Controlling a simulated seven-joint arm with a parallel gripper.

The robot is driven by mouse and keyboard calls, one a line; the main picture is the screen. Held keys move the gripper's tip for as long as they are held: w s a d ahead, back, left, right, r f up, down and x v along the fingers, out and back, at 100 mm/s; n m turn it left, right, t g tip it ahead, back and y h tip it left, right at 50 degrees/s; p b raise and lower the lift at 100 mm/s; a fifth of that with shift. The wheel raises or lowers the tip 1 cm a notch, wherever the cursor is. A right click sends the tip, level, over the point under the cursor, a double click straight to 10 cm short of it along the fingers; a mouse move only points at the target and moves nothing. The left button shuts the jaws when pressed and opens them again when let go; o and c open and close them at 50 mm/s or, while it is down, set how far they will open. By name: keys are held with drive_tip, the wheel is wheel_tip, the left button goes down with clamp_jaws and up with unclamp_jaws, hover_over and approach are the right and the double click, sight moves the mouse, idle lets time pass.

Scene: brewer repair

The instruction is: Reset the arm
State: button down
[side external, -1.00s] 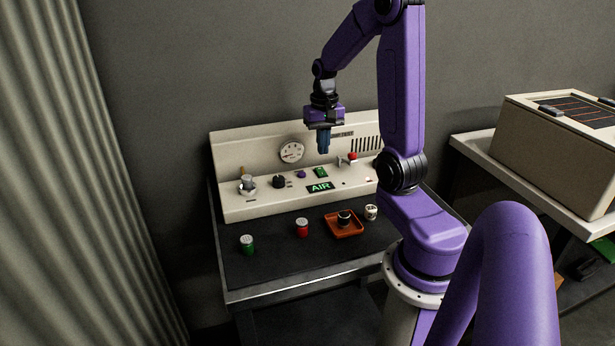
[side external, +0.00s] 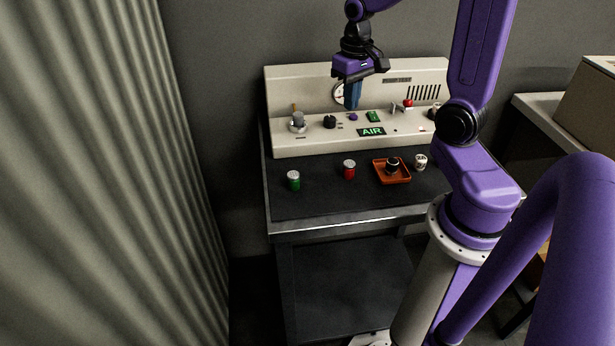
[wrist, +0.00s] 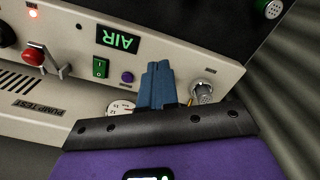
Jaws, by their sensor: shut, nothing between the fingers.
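My gripper (side external: 353,105) has blue fingers that are shut with nothing between them. It hangs in the air in front of the cream control panel (side external: 300,143) and covers part of the round gauge (side external: 338,95) in the side view. In the wrist view the closed fingertips (wrist: 159,65) point at the panel, between the purple button (wrist: 127,77) and the grey metal knob (wrist: 203,91). They look clear of the controls, though the exact gap cannot be told.
The panel has a lit green AIR sign (side external: 371,132), a black knob (side external: 330,122) and a red-tipped switch (side external: 408,103).

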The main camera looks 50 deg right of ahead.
drive_tip(key=s+a+n, duration=0.3)
drive_tip(key=a+n, duration=0.1)
drive_tip(key=a, duration=0.3)
drive_tip(key=s+a+n, duration=0.4)
drive_tip(key=a, duration=0.2)
drive_tip(key=s+a+n, duration=0.5)
drive_tip(key=s+n, duration=0.2)
drive_tip(key=s, duration=0.3)
drive_tip(key=shift+s+r+n, duration=0.3)
drive_tip(key=shift+r, duration=0.1)
